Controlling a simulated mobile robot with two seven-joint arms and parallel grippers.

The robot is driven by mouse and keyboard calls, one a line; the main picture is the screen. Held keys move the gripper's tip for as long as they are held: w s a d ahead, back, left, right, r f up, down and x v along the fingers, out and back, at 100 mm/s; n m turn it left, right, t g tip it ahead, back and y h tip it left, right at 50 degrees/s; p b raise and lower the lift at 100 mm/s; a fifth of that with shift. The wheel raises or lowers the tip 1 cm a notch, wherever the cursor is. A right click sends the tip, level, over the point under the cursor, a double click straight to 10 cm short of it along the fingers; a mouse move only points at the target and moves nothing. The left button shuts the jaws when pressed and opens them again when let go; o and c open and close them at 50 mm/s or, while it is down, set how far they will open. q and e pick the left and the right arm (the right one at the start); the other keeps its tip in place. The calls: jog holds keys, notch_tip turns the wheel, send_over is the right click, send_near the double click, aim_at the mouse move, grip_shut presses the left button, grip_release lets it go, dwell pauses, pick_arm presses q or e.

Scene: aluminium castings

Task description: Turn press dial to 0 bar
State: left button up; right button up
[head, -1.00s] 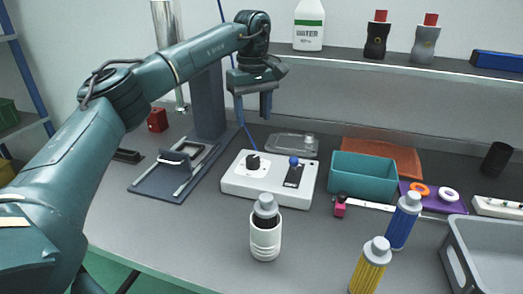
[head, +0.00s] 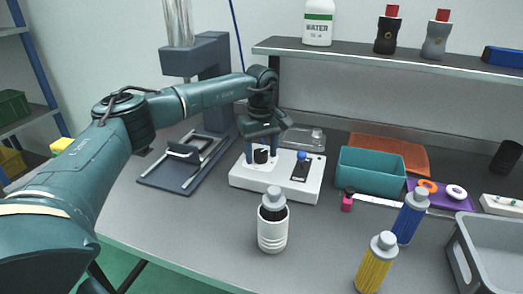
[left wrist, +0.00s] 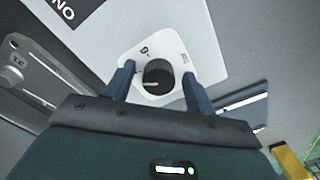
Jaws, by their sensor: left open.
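The press dial is a black round knob (head: 261,156) on the left part of a white control box (head: 305,190). In the left wrist view the dial (left wrist: 158,76) shows a pale pointer line and sits on a white plate with small markings, too small to read surely. My left gripper (head: 262,160) is open above the box, its fingers on either side of the dial. In the left wrist view the fingers (left wrist: 158,85) flank the dial with a gap on both sides. A blue-topped lever (head: 302,156) stands on a black slot to the right. My right gripper is not in view.
A dark press frame (head: 185,178) stands left of the box. A white bottle (head: 272,228) stands in front. A teal bin (head: 370,172), a yellow bottle (head: 376,265), a blue bottle (head: 408,222) and a grey crate (head: 462,250) lie to the right.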

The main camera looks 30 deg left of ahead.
pick_arm(q)
jog(key=c, duration=1)
jog(key=shift+o, duration=0.2)
